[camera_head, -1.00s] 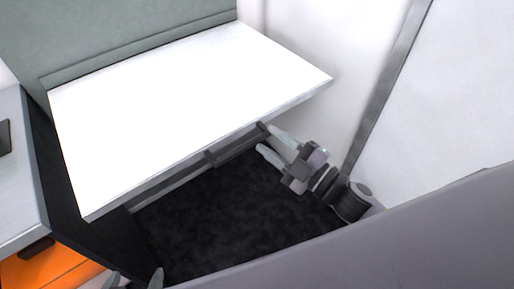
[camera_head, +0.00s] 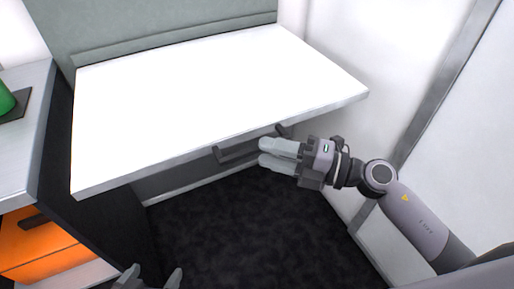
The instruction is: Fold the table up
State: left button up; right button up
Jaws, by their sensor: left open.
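The white folding table (camera_head: 210,95) stands out flat from the grey-green back panel. Under its front edge is a dark handle-like bar (camera_head: 238,153), partly hidden by the tabletop. My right gripper (camera_head: 261,152) points left, just below the table's front edge and close to the bar's right part. Its two fingers look close together from this angle, and I cannot tell whether they touch the bar or hold anything. My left gripper (camera_head: 152,281) shows only its fingertips at the bottom edge, spread apart and empty, below the table's front left corner.
A grey cabinet top (camera_head: 30,150) with a green object (camera_head: 5,98) on a dark pad is at the left. An orange drawer (camera_head: 45,243) is below it. White walls stand at the right. Dark floor (camera_head: 240,230) lies open under and in front of the table.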

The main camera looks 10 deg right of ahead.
aim_at(256, 150)
jog(key=shift+x, duration=1.85)
